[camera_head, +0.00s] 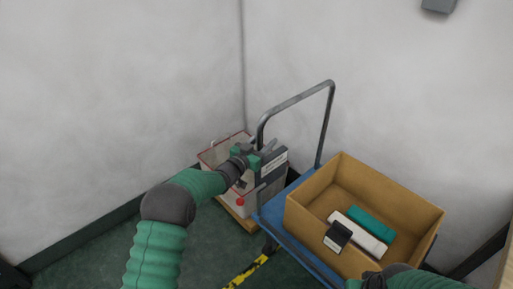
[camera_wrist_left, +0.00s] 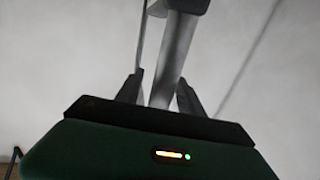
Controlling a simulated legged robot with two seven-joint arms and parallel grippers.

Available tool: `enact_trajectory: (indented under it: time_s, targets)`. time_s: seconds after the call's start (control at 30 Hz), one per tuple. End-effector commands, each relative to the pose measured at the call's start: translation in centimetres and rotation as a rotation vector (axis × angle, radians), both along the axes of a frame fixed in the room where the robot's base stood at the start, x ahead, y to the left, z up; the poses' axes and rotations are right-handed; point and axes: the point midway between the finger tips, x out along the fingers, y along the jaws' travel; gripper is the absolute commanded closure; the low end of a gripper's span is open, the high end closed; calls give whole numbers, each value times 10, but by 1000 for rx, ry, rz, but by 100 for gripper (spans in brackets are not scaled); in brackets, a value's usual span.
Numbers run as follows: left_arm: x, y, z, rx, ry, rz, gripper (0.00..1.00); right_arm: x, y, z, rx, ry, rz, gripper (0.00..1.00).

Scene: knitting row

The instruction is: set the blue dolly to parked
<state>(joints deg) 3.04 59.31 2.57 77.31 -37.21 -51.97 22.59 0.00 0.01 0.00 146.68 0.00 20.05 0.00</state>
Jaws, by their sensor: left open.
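The blue dolly (camera_head: 270,217) stands on the floor at the right in the head view, near the corner. Its grey tube handle (camera_head: 297,99) rises at its far end. My left gripper (camera_head: 267,149) is at the left upright of this handle. In the left wrist view, a grey tube (camera_wrist_left: 176,55) runs between the two spread fingers of the left gripper (camera_wrist_left: 160,90). The jaws are open, and I cannot tell whether they touch the tube. Part of my right arm shows at the bottom right; its gripper's jaws cannot be made out.
Yellow-black tape (camera_head: 245,272) marks the green floor. Walls close the left and back.

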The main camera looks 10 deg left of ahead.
Motion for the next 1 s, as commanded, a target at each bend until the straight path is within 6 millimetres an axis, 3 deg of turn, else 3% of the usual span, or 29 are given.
enact_trajectory:
  time_s: [0.17, 0.4, 0.6, 0.73, 1.0]
  targets:
    - [-31, 17, 3, 0, 4, 4, 55, 0, 0, 10, 0, 0, 0, 100]
    - [-96, 49, 3, 0, 4, 4, 55, 0, 0, 22, 0, 0, 0, 100]
    - [-133, 68, 1, 0, 1, 3, 55, 0, 0, 27, 0, 0, 0, 100]
    - [-144, 72, 0, 1, 0, 1, 55, 0, 0, 28, 0, 0, 0, 100]
    - [-145, 72, 0, 1, 0, 1, 55, 0, 0, 28, 0, 0, 0, 100]
